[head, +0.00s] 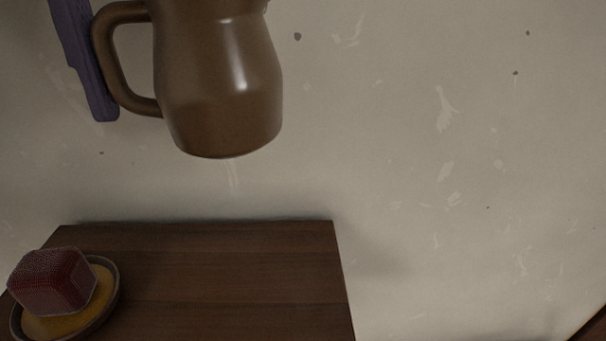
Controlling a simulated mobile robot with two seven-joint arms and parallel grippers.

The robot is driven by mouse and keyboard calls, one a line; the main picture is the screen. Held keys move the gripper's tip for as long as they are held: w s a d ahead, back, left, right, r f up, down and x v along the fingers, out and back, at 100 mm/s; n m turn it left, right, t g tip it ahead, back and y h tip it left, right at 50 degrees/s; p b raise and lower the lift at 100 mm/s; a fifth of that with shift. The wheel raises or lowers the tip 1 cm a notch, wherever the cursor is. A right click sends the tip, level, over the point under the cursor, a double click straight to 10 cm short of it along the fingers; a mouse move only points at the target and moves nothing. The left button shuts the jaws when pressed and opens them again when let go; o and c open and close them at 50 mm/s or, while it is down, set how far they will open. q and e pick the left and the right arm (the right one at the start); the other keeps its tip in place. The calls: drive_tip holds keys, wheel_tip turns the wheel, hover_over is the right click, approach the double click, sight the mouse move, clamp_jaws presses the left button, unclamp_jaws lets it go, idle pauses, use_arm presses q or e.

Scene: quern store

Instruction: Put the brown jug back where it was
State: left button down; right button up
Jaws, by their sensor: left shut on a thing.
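The brown jug (217,85) is at the top left of the head view, upright and raised in front of the pale wall, above the wooden surface. Its handle is on the left side, and its top is cut off by the frame edge. My left gripper (100,95), seen as a purple-grey finger, is shut on the jug at the handle. The rest of that gripper is out of frame or hidden. My right gripper is not in view.
A dark wooden tabletop (220,270) lies below the jug. A round dish (112,298) with a yellow inside stands at its left, with a dark red block (52,282) on it. The tabletop's middle and right are clear. A reddish-brown edge (592,328) shows at the bottom right.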

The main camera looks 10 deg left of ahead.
sight(233, 145)
use_arm(q)
drive_tip(key=n, duration=0.2)
drive_tip(key=d+r+n, duration=0.1)
drive_tip(key=d+n+p, duration=0.1)
drive_tip(key=n, duration=0.1)
drive_tip(key=shift+d+r+n, duration=0.1)
drive_tip(key=shift+r+n, duration=0.15)
drive_tip(key=shift+n, duration=0.05)
drive_tip(key=d+n, duration=0.1)
drive_tip(key=n, duration=0.2)
drive_tip(key=d+r+n+p, duration=0.1)
drive_tip(key=n, duration=0.3)
drive_tip(key=d+r+n+p, duration=0.1)
drive_tip(key=n, duration=0.2)
drive_tip(key=shift+s+d+r, duration=0.15)
drive_tip(key=shift+s+d, duration=0.2)
drive_tip(key=shift+d, duration=0.05)
drive_tip(key=s+d+r+n+p, duration=0.25)
drive_tip(key=d+n, duration=0.25)
drive_tip(key=n, duration=1.1)
drive_tip(key=shift+h, duration=0.3)
drive_tip(key=f+p, duration=0.1)
drive_tip(key=f, duration=0.8)
drive_tip(key=f+p, duration=0.1)
drive_tip(key=f, duration=0.4)
drive_tip(key=shift+w+d+f+p, duration=0.2)
drive_tip(key=shift+w+f+p, duration=0.15)
drive_tip(key=shift+w, duration=0.05)
wheel_tip(233, 145, down, 4)
drive_tip(key=shift+f, duration=0.35)
